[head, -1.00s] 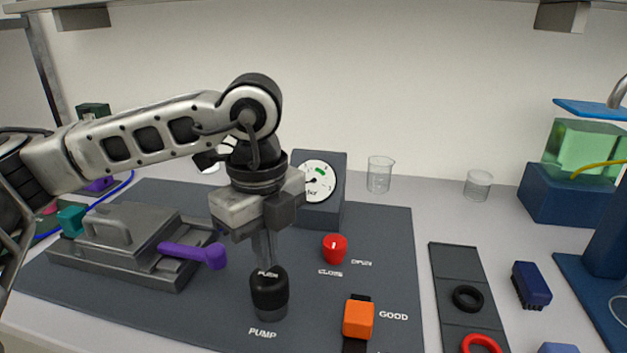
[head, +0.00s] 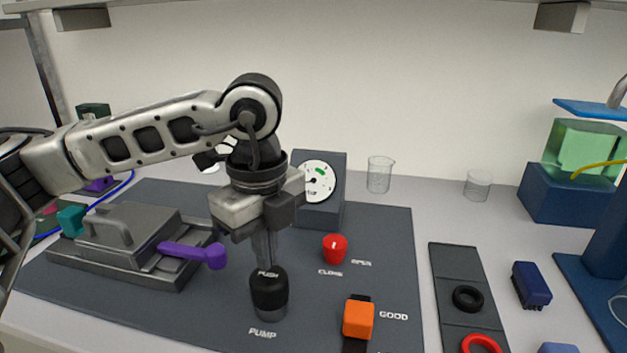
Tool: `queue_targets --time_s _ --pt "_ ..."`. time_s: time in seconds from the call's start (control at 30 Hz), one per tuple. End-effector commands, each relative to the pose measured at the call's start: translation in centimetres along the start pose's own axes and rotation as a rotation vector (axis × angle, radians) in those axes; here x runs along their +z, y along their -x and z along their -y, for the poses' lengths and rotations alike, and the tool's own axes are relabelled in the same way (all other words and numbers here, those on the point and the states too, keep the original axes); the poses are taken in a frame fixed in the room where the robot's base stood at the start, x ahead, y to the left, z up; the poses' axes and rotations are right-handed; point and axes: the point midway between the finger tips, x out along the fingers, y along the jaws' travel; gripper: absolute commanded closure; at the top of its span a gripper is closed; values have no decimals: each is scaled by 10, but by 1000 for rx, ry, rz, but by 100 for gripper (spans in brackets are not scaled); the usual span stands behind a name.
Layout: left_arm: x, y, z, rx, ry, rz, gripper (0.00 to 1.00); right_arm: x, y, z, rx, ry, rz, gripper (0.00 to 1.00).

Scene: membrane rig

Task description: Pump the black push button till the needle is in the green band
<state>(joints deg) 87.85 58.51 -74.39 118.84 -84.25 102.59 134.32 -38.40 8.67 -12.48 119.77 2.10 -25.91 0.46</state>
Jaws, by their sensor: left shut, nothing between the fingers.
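The black push button (head: 269,290), marked PUSH on top, stands upright on the dark panel by the word PUMP. My left gripper (head: 267,263) is shut and empty, pointing down, its fingertips at the button's top. Whether they press on it or just touch cannot be told. The gauge (head: 319,182) has a white dial with a green band (head: 320,171) near the top. Its dark needle is small and appears to point to the left, outside the green band. My right gripper is not in view.
A red knob (head: 335,249) sits between OPEN and CLOSE, right of the button. An orange block (head: 358,319) is nearer the front. A grey device with a purple lever (head: 193,252) lies left. Beakers (head: 380,175) stand behind.

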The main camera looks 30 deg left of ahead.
Motion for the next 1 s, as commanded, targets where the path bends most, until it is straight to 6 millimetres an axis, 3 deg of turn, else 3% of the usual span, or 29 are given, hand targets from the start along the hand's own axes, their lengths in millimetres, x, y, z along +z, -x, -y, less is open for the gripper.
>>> queue_targets --time_s 0.77,1.0 --pt "0 -45 0 3 -1 0 100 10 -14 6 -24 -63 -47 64" --pt "0 -32 0 2 -1 -1 100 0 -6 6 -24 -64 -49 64"
